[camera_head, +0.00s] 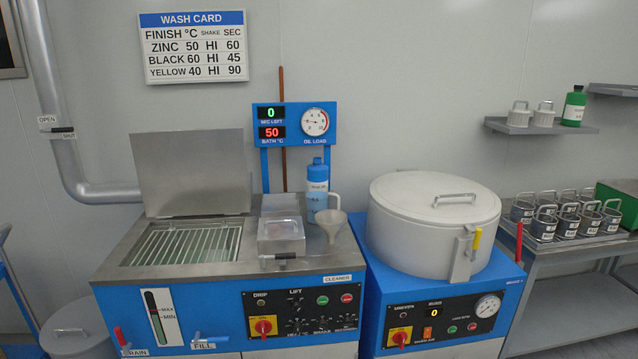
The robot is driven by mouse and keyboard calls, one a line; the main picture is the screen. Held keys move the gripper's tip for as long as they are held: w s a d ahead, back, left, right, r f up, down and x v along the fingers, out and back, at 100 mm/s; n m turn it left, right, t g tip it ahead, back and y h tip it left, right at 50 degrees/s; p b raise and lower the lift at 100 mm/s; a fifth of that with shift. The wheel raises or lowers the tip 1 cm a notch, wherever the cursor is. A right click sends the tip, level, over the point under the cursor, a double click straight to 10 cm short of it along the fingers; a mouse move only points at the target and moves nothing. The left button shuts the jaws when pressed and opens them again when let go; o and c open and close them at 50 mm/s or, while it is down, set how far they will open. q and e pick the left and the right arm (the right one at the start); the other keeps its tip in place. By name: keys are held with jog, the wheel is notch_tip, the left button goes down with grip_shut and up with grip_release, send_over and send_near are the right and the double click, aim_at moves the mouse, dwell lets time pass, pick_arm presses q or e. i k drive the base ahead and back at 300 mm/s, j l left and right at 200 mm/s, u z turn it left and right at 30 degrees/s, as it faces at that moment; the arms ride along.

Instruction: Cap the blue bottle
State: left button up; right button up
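The blue bottle (317,173) stands upright at the back right of the cleaner's metal top, with a pale label on its front. A narrower blue piece sits at its top; at this size I cannot tell whether it is a cap or the bare neck. No separate loose cap can be made out. A grey funnel (330,220) stands in front of the bottle and overlaps its lower part. Neither of my grippers is in view.
The cleaner's hinged lid (194,172) stands open over a wire rack (188,244). A large lidded drum (432,220) stands right. A green bottle (574,106) is on the wall shelf. Several metal cups (566,222) fill a side tray.

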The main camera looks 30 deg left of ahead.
aim_at(317, 171)
jog(key=i+j, duration=0.1)
jog(key=j, duration=0.35)
jog(key=j+u, duration=0.1)
jog(key=j, duration=0.35)
jog(key=i+j, duration=0.15)
jog(key=j, duration=0.3)
jog(key=i+j, duration=0.1)
jog(key=j, duration=0.35)
jog(key=i+j+u, duration=0.1)
jog(key=j, duration=0.35)
jog(key=i+j, duration=0.1)
jog(key=j, duration=0.35)
